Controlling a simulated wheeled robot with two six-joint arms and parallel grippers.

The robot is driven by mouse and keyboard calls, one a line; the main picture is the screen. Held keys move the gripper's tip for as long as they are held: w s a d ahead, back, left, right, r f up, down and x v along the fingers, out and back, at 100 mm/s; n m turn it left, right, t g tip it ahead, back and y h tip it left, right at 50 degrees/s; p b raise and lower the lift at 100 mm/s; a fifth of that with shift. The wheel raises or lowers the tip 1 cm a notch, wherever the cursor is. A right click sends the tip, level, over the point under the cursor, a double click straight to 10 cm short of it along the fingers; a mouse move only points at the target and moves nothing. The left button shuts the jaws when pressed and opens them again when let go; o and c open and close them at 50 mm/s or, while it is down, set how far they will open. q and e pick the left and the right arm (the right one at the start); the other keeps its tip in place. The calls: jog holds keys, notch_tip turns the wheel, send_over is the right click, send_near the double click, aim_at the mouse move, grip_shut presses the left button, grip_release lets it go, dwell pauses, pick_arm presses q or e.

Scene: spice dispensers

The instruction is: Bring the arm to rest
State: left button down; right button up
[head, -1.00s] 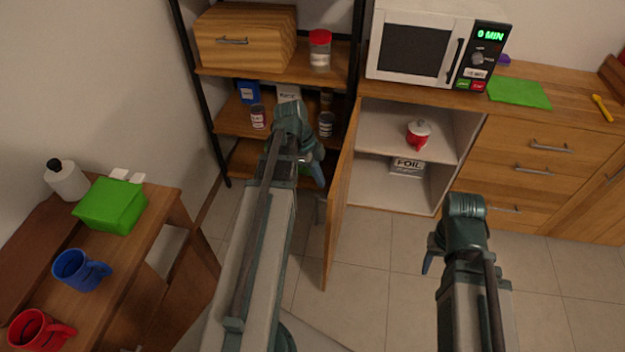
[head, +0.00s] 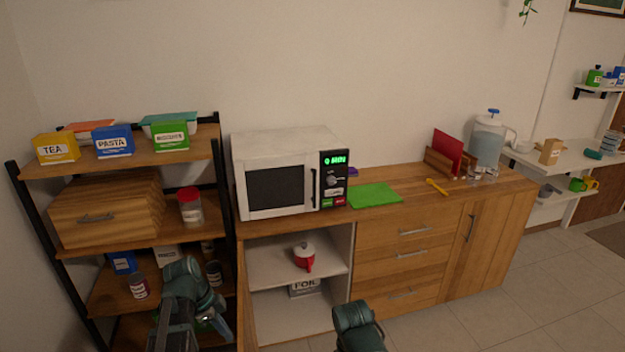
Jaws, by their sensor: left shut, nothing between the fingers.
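My left arm (head: 182,300) comes in at the bottom left, in front of the lower part of the shelf rack. Its gripper (head: 218,326) points down beside the open cupboard door; it is shut and holds nothing. My right arm (head: 358,326) shows only as a dark green wrist at the bottom edge, in front of the cabinet. The fingers of the right gripper cannot be made out.
The shelf rack (head: 130,160) holds boxes, jars and a wooden bread box (head: 108,210). The cupboard under the microwave (head: 280,180) stands open, with its door (head: 242,300) towards my left gripper. Floor (head: 540,290) is clear at right.

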pick_arm(q)
jog(key=s+d+n+y+p, duration=0.1)
jog(key=s+d+n, duration=0.2)
jog(key=d, duration=0.3)
jog(key=s+d+r+n+y+p, duration=0.1)
jog(key=s+d+n+y, duration=0.1)
jog(key=d, duration=0.5)
jog(key=s+d+r+n+g+y, duration=0.1)
jog(key=s+d+n, duration=0.3)
jog(key=d, duration=0.3)
jog(key=shift+s+d+n+p, duration=0.25)
jog(key=shift+s+n+p, duration=0.05)
jog(key=shift+s+p, duration=0.1)
jog(key=c, duration=1.5)
grip_release()
jog(key=shift+s+d+r+n+y, duration=0.1)
jog(key=shift+s+d+n+y, duration=0.1)
jog(key=shift+d+n+y, duration=0.2)
jog(key=shift+c, duration=0.2)
